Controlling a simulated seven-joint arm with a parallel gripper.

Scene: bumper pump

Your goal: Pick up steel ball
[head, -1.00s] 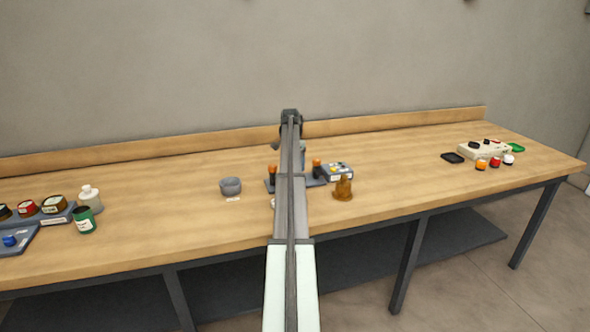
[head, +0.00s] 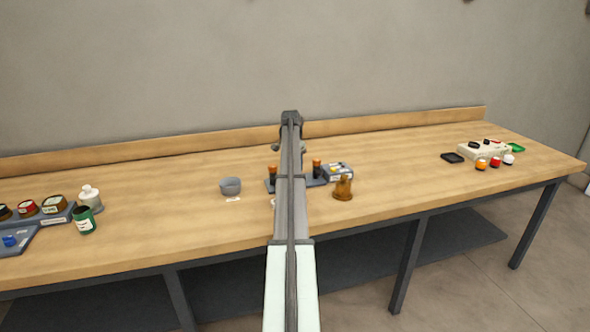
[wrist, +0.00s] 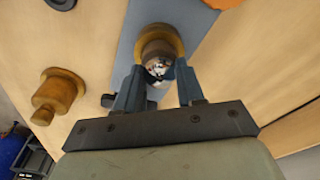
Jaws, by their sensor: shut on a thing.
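The steel ball (wrist: 158,68) is small, shiny and mirror-like in the wrist view. My gripper (wrist: 160,76) is shut on it, with one blue-grey finger at each side. Behind the ball is a round amber-brown part (wrist: 160,42) over a grey tray (wrist: 128,50). I cannot tell whether the ball is clear of that part. In the head view my own arm hides the ball and the fingertips.
A brass-coloured stepped part (wrist: 58,92) stands left in the wrist view, and right of my arm in the head view (head: 343,189). A grey bowl (head: 230,187) stands left of my arm. A green jar (head: 84,220) is far left. The table's right-middle is clear.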

